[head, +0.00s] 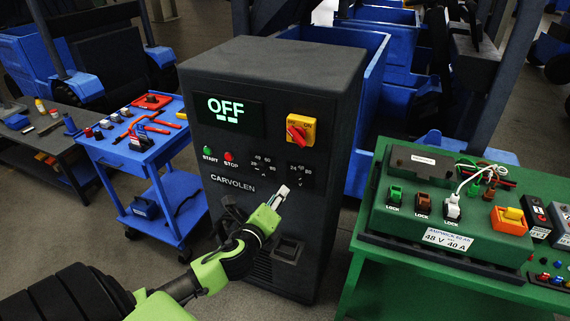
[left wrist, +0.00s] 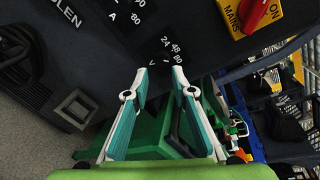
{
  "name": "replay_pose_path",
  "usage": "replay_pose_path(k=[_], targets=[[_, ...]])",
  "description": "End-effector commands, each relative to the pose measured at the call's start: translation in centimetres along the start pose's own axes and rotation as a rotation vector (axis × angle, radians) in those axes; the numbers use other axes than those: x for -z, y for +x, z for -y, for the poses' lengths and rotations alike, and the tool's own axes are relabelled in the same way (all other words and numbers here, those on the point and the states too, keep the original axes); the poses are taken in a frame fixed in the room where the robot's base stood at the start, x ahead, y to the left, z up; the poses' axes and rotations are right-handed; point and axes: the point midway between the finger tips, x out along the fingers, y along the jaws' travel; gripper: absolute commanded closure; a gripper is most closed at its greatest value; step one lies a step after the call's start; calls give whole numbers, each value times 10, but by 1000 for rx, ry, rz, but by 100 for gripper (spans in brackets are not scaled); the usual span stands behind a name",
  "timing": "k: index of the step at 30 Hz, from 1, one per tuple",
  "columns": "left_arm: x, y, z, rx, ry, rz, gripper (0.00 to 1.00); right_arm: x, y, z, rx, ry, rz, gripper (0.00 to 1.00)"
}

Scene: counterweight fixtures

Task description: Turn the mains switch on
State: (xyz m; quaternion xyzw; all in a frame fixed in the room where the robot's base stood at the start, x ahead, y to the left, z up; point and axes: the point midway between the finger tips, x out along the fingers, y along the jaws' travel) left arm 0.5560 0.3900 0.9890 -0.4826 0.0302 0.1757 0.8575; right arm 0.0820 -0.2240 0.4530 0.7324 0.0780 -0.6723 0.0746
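The mains switch (head: 300,130) is a red rotary knob on a yellow plate, at the upper right of the dark CARVOLEN cabinet's front (head: 225,165). Its handle sits at a slant. In the left wrist view the knob (left wrist: 264,12) is at the top right, with MAINS and ON lettering on the plate. The display (head: 227,113) reads OFF. My left gripper (head: 280,195) is in front of the cabinet, below the switch and apart from it. In the left wrist view its two fingers (left wrist: 160,94) are spread with nothing between them. My right gripper is not in view.
Green START (head: 207,151) and red STOP (head: 229,157) buttons and two small dials sit below the display. A green bench (head: 385,262) with a 48 V 40 A unit (head: 450,215) stands right. A blue tool cart (head: 130,158) stands left. Blue bins stand behind.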

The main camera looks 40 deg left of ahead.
Motion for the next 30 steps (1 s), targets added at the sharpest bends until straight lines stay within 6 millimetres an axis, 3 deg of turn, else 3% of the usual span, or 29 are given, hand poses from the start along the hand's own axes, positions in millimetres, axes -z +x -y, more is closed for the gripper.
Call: replay_pose_path(k=[1, 3, 6, 9, 14, 30], targets=[[-13, -7, 32, 56, 52, 21, 76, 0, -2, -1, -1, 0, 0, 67], [-26, -17, 64, 113, 114, 51, 76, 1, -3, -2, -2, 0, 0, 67], [-38, -28, 95, 169, 173, 82, 76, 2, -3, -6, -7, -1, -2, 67], [-45, -34, 111, 197, 205, 101, 76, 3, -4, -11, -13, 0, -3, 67], [-47, -29, 117, 207, 215, 108, 76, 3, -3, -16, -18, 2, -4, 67], [-53, 40, 132, 204, 211, 107, 76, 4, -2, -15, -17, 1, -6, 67]])
